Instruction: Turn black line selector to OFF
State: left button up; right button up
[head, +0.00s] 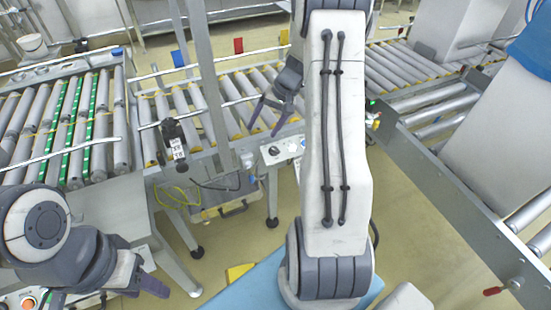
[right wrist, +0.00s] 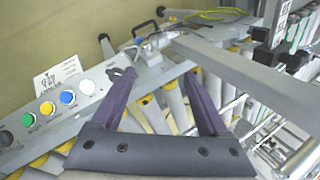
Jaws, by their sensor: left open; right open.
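A black knob (head: 273,151), which looks like the line selector, sits on a small grey control panel (head: 283,158) at the front of the conveyor in the head view. Its pointer setting is too small to read. My right gripper (head: 271,116) is open and empty just above the panel, apart from the knob. In the right wrist view its two purple fingers (right wrist: 158,80) are spread over the conveyor frame. The panel there shows green, yellow, blue and white buttons (right wrist: 57,102), with a dark knob (right wrist: 6,138) at the left edge. My left gripper (head: 108,292) is open at lower left, far from the panel.
Roller conveyors (head: 180,110) run behind the panel, and another conveyor rail (head: 440,190) stands at right. A black post-mounted device (head: 174,135) is left of the panel. A yellow cable (head: 180,193) hangs below it. Floor between the conveyors is mostly clear.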

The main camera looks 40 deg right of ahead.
aim_at(276, 151)
jog(key=s+d+f+m+t+b, duration=0.1)
jog(key=s+d+f+m, duration=0.1)
jog(key=d+f, duration=0.55)
pick_arm(q)
notch_tip(276, 151, down, 4)
jog(key=shift+r+b, duration=0.1)
jog(key=shift+b, duration=0.75)
pick_arm(e)
jog(key=x, duration=0.2)
jog(key=d+x, duration=0.1)
jog(key=x, duration=0.2)
jog(key=w+x, duration=0.1)
jog(key=x, duration=0.2)
jog(key=shift+d+f, duration=0.1)
jog(key=shift+d, duration=0.2)
jog(key=shift+s+m, duration=0.1)
jog(key=shift+m, duration=0.2)
grip_shut()
